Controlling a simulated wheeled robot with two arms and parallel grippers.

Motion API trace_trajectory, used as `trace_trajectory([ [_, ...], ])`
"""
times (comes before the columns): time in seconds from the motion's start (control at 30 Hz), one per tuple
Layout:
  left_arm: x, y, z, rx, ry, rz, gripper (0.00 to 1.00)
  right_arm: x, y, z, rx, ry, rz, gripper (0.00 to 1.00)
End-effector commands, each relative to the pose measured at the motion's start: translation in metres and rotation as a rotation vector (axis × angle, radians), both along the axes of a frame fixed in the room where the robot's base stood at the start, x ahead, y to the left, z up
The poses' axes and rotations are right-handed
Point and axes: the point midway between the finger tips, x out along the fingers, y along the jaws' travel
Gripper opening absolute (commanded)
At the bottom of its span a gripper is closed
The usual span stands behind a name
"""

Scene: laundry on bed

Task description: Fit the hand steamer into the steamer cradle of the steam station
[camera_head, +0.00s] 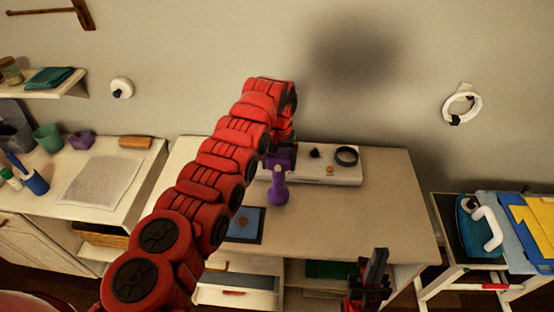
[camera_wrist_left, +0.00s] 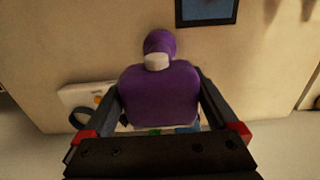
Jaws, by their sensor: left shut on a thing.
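The purple hand steamer (camera_head: 278,188) is gripped by my left gripper (camera_head: 284,146) above the cabinet top, in front of the white steam station (camera_head: 345,176). The left wrist view shows the steamer's wide purple body (camera_wrist_left: 158,95) between both fingers, with a pale part and a rounded purple end beyond. A black ring (camera_head: 346,156), which looks like the cradle, is on the station, right of the steamer and empty. The ring is partly seen in the left wrist view (camera_wrist_left: 79,119). My right gripper (camera_head: 376,262) is low at the cabinet's front edge; its finger gap is unclear.
A dark-framed blue mat (camera_head: 246,224) lies on the cabinet top (camera_head: 345,215), whose right part is clear. A stand with an iron (camera_head: 490,229) and folded cloths is at right. A counter with a white mesh mat (camera_head: 101,183) and cups is at left.

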Motion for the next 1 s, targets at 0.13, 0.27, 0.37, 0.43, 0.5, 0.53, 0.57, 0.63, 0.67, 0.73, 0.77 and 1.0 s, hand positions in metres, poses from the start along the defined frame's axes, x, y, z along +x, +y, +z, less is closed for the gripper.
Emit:
trace_trajectory([
  [0.13, -0.002, -0.002, -0.014, 0.001, 0.0, 0.0, 0.0, 0.0, 0.0, 0.005, 0.0, 0.0, 0.0, 0.0],
  [0.27, -0.001, -0.002, -0.014, 0.001, -0.002, 0.001, 0.0, 0.0, 0.0, 0.004, 0.0, 0.0, 0.0, 0.0],
  [0.37, -0.001, -0.003, -0.014, 0.001, -0.003, 0.0, 0.0, 0.0, 0.0, 0.004, 0.0, 0.0, 0.0, 0.0],
  [0.43, -0.001, -0.003, -0.017, 0.001, -0.003, 0.0, 0.0, 0.0, 0.0, 0.001, 0.0, 0.0, 0.0, 0.0],
  [0.5, -0.002, -0.003, -0.016, 0.001, -0.002, 0.0, 1.0, 0.0, 0.0, 0.002, 0.0, 0.0, 0.0, 0.0],
  [0.53, -0.002, -0.003, -0.016, 0.001, -0.002, 0.0, 1.0, 0.0, 0.0, 0.002, 0.0, 0.0, 0.0, 0.0],
  [0.57, -0.002, -0.003, -0.016, 0.001, -0.002, 0.0, 1.0, 0.0, 0.0, 0.002, 0.0, 0.0, 0.0, 0.0],
  [0.63, -0.002, -0.003, -0.016, 0.001, -0.002, 0.0, 1.0, 0.0, 0.0, 0.002, 0.0, 0.0, 0.0, 0.0],
  [0.67, -0.002, -0.003, -0.016, 0.001, -0.002, 0.0, 1.0, 0.0, 0.0, 0.002, 0.0, 0.0, 0.0, 0.0],
  [0.73, -0.002, -0.003, -0.015, 0.001, -0.002, 0.0, 1.0, 0.0, 0.0, 0.003, 0.0, 0.0, 0.0, 0.0],
  [0.77, -0.002, -0.003, -0.013, 0.001, -0.002, 0.0, 1.0, 0.0, 0.0, 0.005, 0.0, 0.0, 0.0, 0.0],
  [1.0, 0.0, -0.004, 0.015, 0.0, -0.008, -0.001, 1.0, 0.0, 0.0, -0.02, 0.0, 0.0, 0.0, 0.0],
])
